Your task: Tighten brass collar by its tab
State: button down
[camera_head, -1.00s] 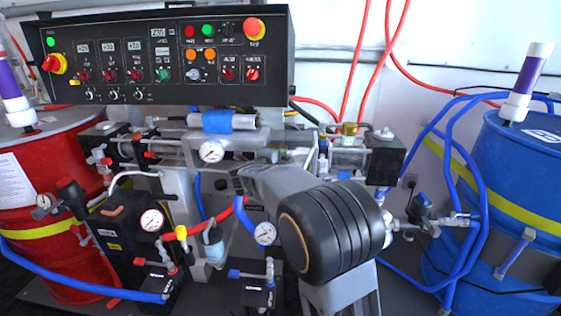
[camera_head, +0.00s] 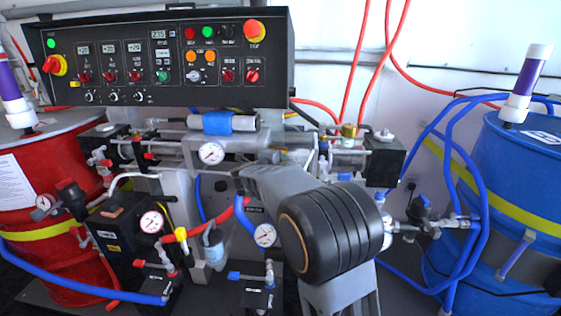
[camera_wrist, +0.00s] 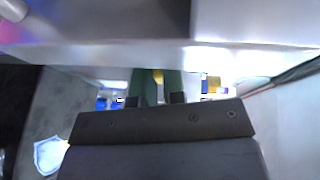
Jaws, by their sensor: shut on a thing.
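In the wrist view my gripper (camera_wrist: 158,79) has its two dark green fingers close together, on either side of a small yellow brass piece (camera_wrist: 158,74), which looks like the collar's tab. The fingers are shut on it. A grey machine body across the top of that view hides where the tab meets the collar. In the head view a brass fitting (camera_head: 349,130) shows on the right pump, behind my arm; I cannot tell if it is the collar. My arm hides the fingers there. Another brass part (camera_wrist: 213,84) is right of the fingers in the wrist view.
The black control panel (camera_head: 165,62) overhangs the machine at the back. A red drum (camera_head: 60,160) stands left and a blue drum (camera_head: 515,190) right. Blue hoses (camera_head: 480,200) loop beside the blue drum. Gauges (camera_head: 211,153) and valves crowd the space around my arm.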

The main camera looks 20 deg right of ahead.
jog(key=f+h+b, duration=0.1)
jog(key=b, duration=0.3)
jog(key=shift+f+t, duration=0.3)
jog(key=shift+f, duration=0.05)
jog(key=f+m+t+h+b, duration=0.1)
jog(key=b, duration=0.7)
jog(key=shift+f+t+h, duration=0.15)
jog(key=shift+t+h, duration=0.15)
jog(key=shift+h, duration=0.1)
jog(key=m+h+b, duration=0.1)
jog(key=b, duration=0.2)
jog(key=shift+f+b, duration=0.15)
jog(key=shift+b, duration=0.25)
jog(key=shift+t, duration=0.3)
jog(key=shift+r+h, duration=0.2)
jog(key=shift+h, duration=0.1)
jog(key=c, duration=1.2)
grip_release()
jog(key=p+v, duration=0.2)
jog(key=v, duration=1.1)
jog(key=shift+s+a, duration=0.25)
jog(key=shift+a, duration=0.05)
